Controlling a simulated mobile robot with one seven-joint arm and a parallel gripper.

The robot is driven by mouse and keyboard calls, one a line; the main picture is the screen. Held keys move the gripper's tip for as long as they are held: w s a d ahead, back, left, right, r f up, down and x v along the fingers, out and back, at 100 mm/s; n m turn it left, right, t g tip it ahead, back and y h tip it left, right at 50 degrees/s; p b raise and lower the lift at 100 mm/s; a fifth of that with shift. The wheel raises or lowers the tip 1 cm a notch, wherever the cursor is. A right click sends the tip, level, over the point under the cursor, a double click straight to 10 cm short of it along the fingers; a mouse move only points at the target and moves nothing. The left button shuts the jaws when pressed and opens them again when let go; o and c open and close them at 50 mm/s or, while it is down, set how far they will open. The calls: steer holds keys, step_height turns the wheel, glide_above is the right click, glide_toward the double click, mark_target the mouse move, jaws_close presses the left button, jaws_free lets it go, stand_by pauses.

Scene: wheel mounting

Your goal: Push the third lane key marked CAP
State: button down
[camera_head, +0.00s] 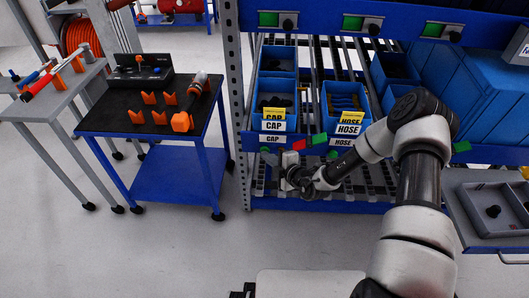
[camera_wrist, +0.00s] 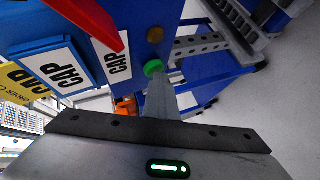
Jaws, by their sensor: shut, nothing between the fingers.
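A white label marked CAP (camera_wrist: 117,58) is on the blue rail in the wrist view. A round green key (camera_wrist: 153,68) is on the rail beside the label. My gripper (camera_wrist: 158,84) is shut and empty, with its tips right at the green key. I cannot tell whether they touch it or stop just short. In the head view my gripper (camera_head: 280,159) is at the rack's lower front rail, below the CAP strip (camera_head: 272,139); its tips are hard to make out there.
A red bar (camera_wrist: 88,22) passes close above the CAP label. Blue bins marked CAP (camera_head: 273,92) and HOSE (camera_head: 345,98) sit on the rack above my gripper. A blue cart (camera_head: 160,170) with orange holders stands left. The floor before the rack is clear.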

steer(key=shift+s+a+f+p, duration=0.15)
steer(key=shift+s+p, duration=0.4)
steer(key=shift+s, duration=0.85)
steer(key=shift+s+d+f+p, duration=0.15)
steer(key=shift+s+p, duration=0.4)
steer(key=shift+s, duration=0.85)
steer(key=shift+a, duration=0.1)
